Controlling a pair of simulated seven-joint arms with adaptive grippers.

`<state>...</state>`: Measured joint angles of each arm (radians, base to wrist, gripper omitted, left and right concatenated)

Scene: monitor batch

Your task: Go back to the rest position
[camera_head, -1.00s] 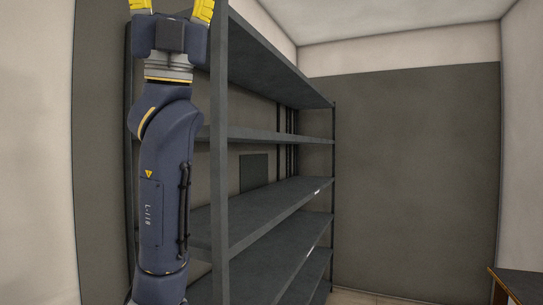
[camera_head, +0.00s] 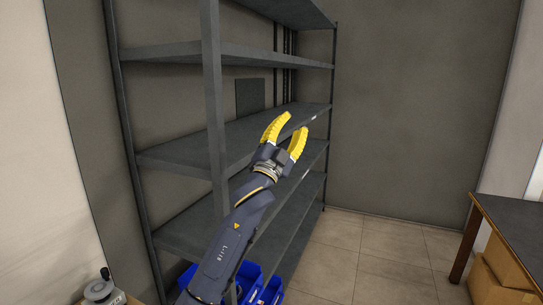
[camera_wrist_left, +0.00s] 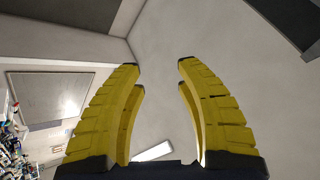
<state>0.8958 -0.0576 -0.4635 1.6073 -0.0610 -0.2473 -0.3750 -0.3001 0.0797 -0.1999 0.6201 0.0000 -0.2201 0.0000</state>
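My left gripper (camera_head: 296,124) has two yellow fingers and stands in front of the grey shelving unit (camera_head: 212,115) in the head view. Its fingers are spread and nothing is between them. In the left wrist view the same open fingers (camera_wrist_left: 158,66) frame only bare pale wall and ceiling surfaces. My left arm reaches up from the bottom of the head view. My right gripper is not in view.
Blue bins (camera_head: 250,277) sit low at the shelving. A dark-topped table (camera_head: 513,232) with cardboard boxes (camera_head: 498,277) below it stands at the right. A grey device (camera_head: 100,288) is at the lower left. The tiled floor (camera_head: 375,262) between is clear.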

